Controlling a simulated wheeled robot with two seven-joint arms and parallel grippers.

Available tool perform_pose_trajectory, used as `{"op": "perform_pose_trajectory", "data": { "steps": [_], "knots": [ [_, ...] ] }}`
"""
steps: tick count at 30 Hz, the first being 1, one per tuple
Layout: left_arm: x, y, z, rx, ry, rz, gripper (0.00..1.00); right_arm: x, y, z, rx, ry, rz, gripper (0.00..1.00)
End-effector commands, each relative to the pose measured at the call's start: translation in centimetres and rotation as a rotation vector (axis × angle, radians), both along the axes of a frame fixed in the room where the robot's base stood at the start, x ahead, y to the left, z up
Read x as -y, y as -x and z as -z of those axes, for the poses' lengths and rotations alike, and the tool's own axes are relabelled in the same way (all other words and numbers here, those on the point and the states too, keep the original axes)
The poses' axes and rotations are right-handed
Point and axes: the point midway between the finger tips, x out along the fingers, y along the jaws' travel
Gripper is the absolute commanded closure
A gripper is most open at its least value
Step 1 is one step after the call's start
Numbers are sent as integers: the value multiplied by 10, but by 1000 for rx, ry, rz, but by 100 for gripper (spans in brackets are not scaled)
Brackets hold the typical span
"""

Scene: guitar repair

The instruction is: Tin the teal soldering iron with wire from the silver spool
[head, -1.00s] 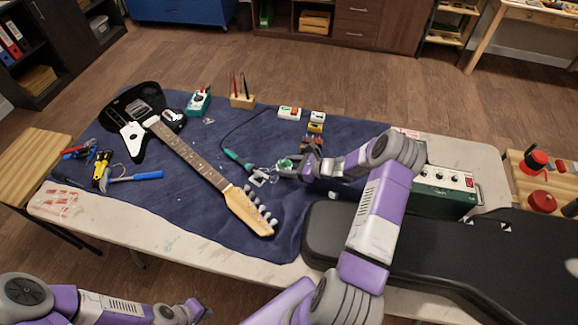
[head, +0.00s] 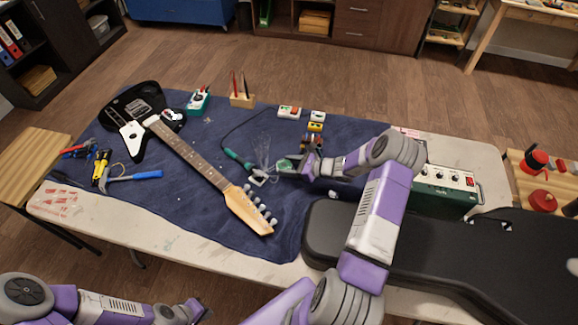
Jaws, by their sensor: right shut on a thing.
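The teal soldering iron (head: 238,160) lies on the blue cloth near the middle, its cord looping up behind it. Its tip end points right, at a small pale stand (head: 257,180). My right gripper (head: 288,166) is just right of the tip end, shut on a small greenish-silver thing, probably the silver spool, which the fingers largely hide. Thin pale smoke (head: 264,152) rises between the iron and the gripper. I cannot tell whether wire touches the tip. My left gripper (head: 198,312) is low at the bottom edge, away from the table; its fingers are unclear.
A black and white guitar (head: 180,150) lies left of the iron. A black case (head: 440,245) and a green amplifier (head: 443,190) stand at the right. Small boxes (head: 289,112) sit behind the gripper. Hand tools (head: 130,176) lie at the far left.

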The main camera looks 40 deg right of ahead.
Motion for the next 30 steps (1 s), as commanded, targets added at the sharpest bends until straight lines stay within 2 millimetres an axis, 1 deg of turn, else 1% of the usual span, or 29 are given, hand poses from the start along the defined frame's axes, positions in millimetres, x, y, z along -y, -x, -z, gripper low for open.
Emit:
{"op": "perform_pose_trajectory", "data": {
  "steps": [17, 30],
  "knots": [
    [0, 0, -1, 0, 0, 0, 100, 0, 0, -1, -1, 2, 0, 76],
    [0, 0, -19, 0, 0, 0, 100, 0, 0, -26, 0, 1, 0, 76]
  ]
}}
